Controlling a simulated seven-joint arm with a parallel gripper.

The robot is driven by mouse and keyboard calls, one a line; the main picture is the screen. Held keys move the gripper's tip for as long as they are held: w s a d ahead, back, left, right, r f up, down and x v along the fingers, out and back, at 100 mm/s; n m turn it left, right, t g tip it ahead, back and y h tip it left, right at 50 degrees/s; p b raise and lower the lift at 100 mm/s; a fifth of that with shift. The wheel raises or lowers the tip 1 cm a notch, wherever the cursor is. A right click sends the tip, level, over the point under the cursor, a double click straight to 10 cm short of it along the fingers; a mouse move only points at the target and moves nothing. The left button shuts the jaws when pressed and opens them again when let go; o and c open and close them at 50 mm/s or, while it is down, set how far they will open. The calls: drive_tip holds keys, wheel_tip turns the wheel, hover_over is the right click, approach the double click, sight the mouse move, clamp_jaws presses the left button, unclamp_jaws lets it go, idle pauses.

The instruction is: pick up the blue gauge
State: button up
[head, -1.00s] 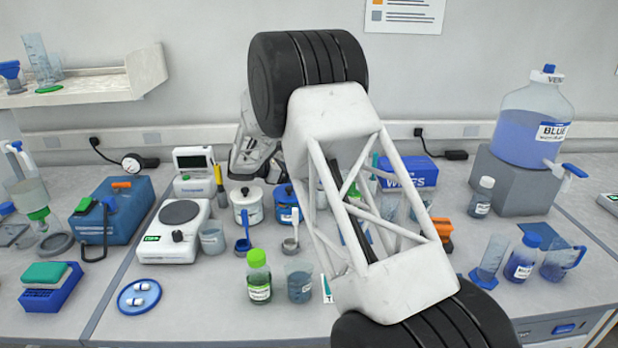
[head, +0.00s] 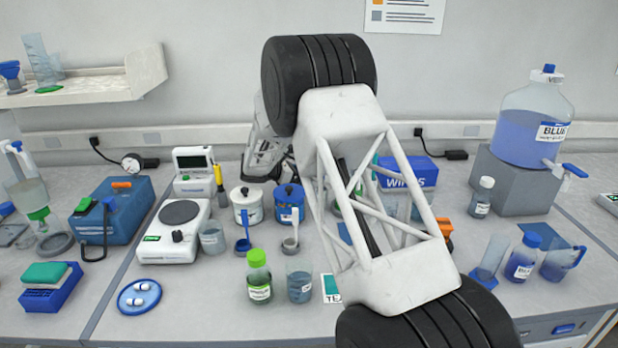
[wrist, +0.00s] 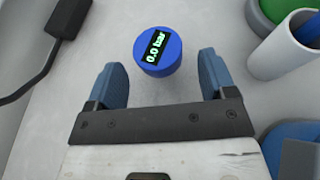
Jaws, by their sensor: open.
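The blue gauge (wrist: 158,52) shows in the wrist view as a short round blue body with a dark display reading "0.0 bar". It stands on the grey bench, near the top centre of that view. My gripper (wrist: 160,66) is open, with one blue finger to the left of the gauge and one to the right. Bench shows between the gauge and each finger, and nothing is held. I cannot make out the gauge in the head view, where my arm covers much of the middle of the bench.
In the head view, a white pot (head: 246,205), a blue pot (head: 289,203) and a green-capped bottle (head: 259,275) stand left of my arm.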

drive_tip(key=shift+x, duration=1.65)
drive_tip(key=shift+f, duration=0.1)
drive_tip(key=c, duration=1)
